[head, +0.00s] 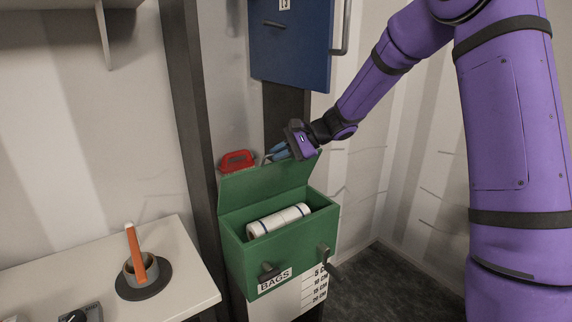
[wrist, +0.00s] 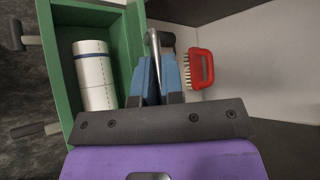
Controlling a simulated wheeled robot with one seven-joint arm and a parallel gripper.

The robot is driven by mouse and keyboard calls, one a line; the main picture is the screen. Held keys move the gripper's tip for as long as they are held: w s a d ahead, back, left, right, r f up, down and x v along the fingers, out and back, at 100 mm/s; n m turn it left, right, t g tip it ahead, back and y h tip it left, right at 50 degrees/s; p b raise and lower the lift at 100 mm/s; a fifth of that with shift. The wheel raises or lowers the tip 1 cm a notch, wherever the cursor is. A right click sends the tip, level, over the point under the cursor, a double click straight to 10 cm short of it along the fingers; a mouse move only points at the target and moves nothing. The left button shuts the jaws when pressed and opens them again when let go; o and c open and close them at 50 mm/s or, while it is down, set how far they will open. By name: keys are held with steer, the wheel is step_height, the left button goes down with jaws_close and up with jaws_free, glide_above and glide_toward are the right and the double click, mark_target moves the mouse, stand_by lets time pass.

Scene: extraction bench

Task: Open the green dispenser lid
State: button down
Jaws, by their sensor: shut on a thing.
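The green dispenser (head: 262,266) stands with its top open. Its green lid (head: 262,183) is raised and leans back behind the opening. My gripper (head: 276,153) is at the lid's upper edge, behind the box opening. In the wrist view its blue fingers (wrist: 160,72) are closed around a thin metal bar (wrist: 154,45), which appears to be the lid's handle. The grip point itself is mostly hidden by the fingers.
A red brush (head: 236,160) is behind the lid, close to my fingers in the wrist view (wrist: 198,68). A blue cabinet (head: 290,40) hangs above. A white table (head: 187,265) at left holds a cup (head: 140,271) with an orange-handled tool. Dark floor (head: 375,285) is clear at right.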

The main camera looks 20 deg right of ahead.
steer(key=shift+w+a+r, duration=0.15)
steer(key=shift+w, duration=0.25)
steer(key=shift+w+a+r, duration=0.1)
steer(key=shift+w+r, duration=0.05)
steer(key=shift+w, duration=0.25)
steer(key=c, duration=1.2)
jaws_free()
steer(key=shift+d, duration=0.1)
steer(key=v, duration=1)
steer(key=shift+s+d+r, duration=0.1)
steer(key=shift+d+r, duration=0.15)
steer(key=shift+c, duration=0.3)
